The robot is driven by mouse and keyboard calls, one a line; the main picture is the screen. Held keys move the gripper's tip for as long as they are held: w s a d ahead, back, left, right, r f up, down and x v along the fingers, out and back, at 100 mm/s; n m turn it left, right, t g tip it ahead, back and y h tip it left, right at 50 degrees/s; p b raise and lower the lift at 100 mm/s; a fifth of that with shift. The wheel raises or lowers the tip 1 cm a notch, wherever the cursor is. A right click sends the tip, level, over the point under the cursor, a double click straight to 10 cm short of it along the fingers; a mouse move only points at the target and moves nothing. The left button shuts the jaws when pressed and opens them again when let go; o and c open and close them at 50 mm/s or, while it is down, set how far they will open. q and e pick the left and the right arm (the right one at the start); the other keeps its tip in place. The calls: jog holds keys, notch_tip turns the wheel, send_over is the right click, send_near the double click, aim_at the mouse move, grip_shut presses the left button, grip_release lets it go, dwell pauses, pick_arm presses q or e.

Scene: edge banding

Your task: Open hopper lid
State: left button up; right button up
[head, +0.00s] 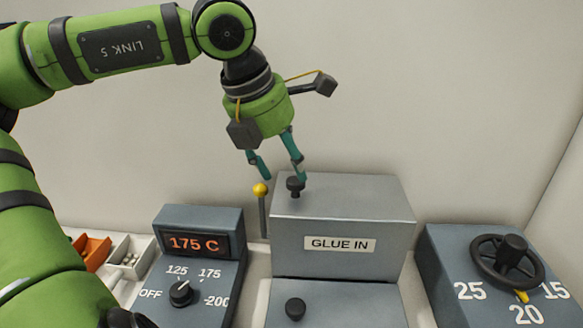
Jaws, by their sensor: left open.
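The hopper (382,245) is a grey metal box with a "GLUE IN" label on its front, in the middle right of the head view. Its flat lid (355,202) lies shut on top. A small black knob (295,190) stands near the lid's left side. My left gripper (283,176) points down at the knob, its two teal fingers apart. One finger overlaps the knob in the picture and the other is to its left; I cannot tell whether either touches it. My right gripper is not in view.
A yellow-tipped lever (262,205) stands close at the hopper's left. A heater box (200,222) reading "175 C" with a dial is further left, beside small bins (128,262). A black handwheel (507,265) on a numbered box is at right. A lower grey block (350,305) with a black knob is in front.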

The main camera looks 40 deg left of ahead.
aim_at(293, 181)
pick_arm(q)
jog(key=x, duration=0.3)
jog(key=shift+w+a+f+p, duration=0.15)
jog(key=shift+w+f+p, duration=0.05)
jog(key=shift+f+p, duration=0.1)
jog(key=shift+w+f, duration=0.2)
jog(key=shift+f, duration=0.15)
jog(key=shift+s, duration=0.1)
grip_shut()
jog(key=shift+r, duration=0.1)
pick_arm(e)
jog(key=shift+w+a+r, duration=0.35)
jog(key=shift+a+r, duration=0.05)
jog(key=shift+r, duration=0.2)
